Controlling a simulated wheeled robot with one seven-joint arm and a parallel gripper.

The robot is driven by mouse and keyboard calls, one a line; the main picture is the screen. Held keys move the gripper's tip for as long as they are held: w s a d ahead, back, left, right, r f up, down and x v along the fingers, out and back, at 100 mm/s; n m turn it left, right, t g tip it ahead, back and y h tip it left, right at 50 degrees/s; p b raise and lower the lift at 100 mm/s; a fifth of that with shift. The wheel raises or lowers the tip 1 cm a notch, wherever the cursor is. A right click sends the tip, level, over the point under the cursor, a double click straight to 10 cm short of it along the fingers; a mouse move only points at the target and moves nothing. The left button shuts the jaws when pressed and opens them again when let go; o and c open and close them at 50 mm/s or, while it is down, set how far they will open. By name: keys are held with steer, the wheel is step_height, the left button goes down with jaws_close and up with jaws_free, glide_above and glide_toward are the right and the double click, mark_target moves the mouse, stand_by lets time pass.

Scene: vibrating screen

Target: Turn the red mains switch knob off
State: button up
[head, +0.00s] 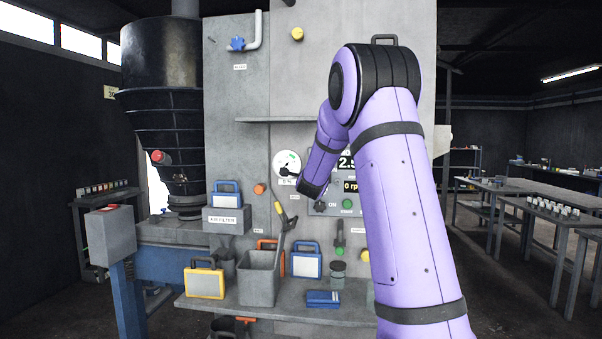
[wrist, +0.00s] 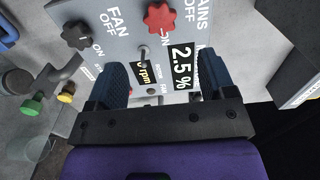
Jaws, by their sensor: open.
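The red mains knob (wrist: 163,17) is a lobed knob at the top of the wrist view, on a light grey control panel (wrist: 122,32). The word OFF is printed to its right and ON just below it. Which way the knob points is not clear. My gripper (wrist: 163,66) is open and empty, its two dark fingers spread in front of the panel, below the knob in the picture and apart from it. In the head view my purple arm covers the part of the panel with the red knob.
A black fan knob (wrist: 77,35) and a small metal toggle (wrist: 143,52) are near the red knob. Displays read 0 rpm (head: 351,187) and 2.5 % (wrist: 182,66). Green (wrist: 32,105) and yellow (wrist: 67,95) buttons are at left. A cluttered shelf (head: 215,303) lies below the panel.

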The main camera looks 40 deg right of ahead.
steer(key=x, duration=1.1)
steer(key=c, duration=0.9)
